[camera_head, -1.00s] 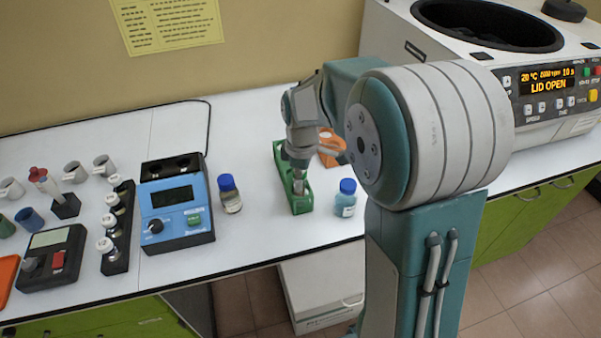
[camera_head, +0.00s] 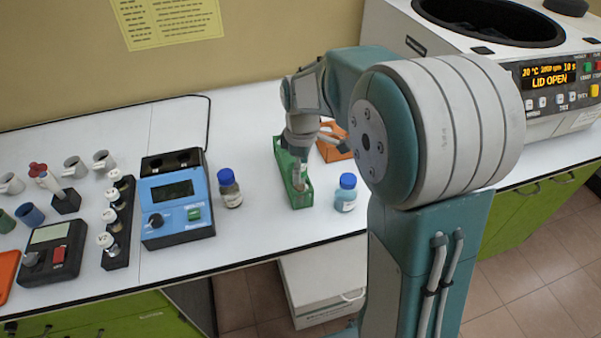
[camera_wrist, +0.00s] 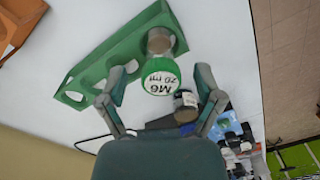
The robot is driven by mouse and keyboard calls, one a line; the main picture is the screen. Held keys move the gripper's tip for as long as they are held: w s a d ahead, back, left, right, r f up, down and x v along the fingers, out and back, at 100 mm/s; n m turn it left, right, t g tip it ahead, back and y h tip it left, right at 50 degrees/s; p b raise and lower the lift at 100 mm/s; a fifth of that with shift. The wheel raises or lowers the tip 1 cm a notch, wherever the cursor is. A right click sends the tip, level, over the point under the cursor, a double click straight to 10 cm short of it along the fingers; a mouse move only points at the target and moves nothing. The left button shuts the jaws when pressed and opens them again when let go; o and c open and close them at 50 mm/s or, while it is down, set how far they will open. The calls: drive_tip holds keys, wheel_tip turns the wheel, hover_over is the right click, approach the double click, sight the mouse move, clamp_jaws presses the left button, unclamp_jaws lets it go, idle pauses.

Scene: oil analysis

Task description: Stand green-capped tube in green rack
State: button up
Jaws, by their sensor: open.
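The green-capped tube (camera_wrist: 160,77) has a cap marked "M6 20 ml". In the wrist view its clear body stands in the end of the green rack (camera_wrist: 108,62), beside the rack's other openings. My gripper (camera_wrist: 168,70) is open, with one finger on each side of the cap and gaps showing. In the head view my gripper (camera_head: 299,172) points down over the green rack (camera_head: 301,203), and the tube is mostly hidden there. How deep the tube sits is hard to tell.
Blue-capped bottles stand left (camera_head: 229,188) and right (camera_head: 346,193) of the rack. An orange rack (camera_head: 333,150) lies behind it. A blue instrument (camera_head: 176,205) is farther left, and a centrifuge (camera_head: 540,75) with its lid open is at the right. Bare table lies in front.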

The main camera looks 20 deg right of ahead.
drive_tip(key=r, duration=1)
drive_tip(key=shift+w, duration=0.2)
drive_tip(key=s+r+m+t, duration=0.1)
drive_tip(key=s+m+t, duration=0.5)
drive_tip(key=s, duration=1.5)
drive_tip(key=m, duration=0.5)
drive_tip(key=shift+s+m, duration=0.2)
drive_tip(key=shift+m, duration=0.2)
drive_tip(key=shift+a+r, duration=0.1)
drive_tip(key=shift+r, duration=0.05)
drive_tip(key=c, duration=0.4)
